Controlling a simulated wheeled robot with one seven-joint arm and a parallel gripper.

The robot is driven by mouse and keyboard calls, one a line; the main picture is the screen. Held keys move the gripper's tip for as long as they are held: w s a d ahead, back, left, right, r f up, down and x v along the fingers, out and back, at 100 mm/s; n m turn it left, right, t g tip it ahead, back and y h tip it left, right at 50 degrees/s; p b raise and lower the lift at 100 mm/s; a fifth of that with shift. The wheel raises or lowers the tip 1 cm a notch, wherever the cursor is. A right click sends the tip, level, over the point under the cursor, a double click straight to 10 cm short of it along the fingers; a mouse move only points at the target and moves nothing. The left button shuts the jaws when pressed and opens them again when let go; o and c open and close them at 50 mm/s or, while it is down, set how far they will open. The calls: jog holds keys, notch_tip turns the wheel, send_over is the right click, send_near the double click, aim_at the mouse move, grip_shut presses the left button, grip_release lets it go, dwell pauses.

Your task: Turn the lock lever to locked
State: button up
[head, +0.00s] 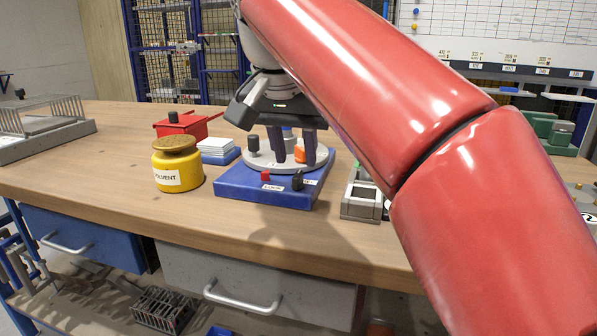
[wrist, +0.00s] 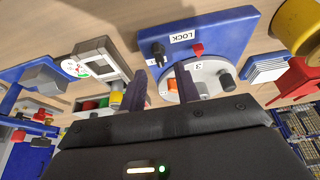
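A blue jig base (head: 232,187) stands on the bench with a round light-grey turntable (head: 257,163) on top. The turntable carries an orange block (head: 299,155) and dark pegs (head: 252,146). A small black lever (head: 297,181) stands upright near the base's front edge, beside a white LOCK label; it also shows in the wrist view (wrist: 158,52). A small red pointer (head: 265,176) sits to its left.
A yellow solvent can (head: 178,168), a red box (head: 182,127) and stacked white plates (head: 218,147) stand left of the jig. A grey metal fixture (head: 359,198) stands close to its right. The bench front (head: 240,228) is clear. My red arm covers much of the right side.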

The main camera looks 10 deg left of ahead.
aim_at(298, 172)
jog(key=shift+b+x, duration=0.45)
jog(key=shift+x, duration=1.5)
grip_shut()
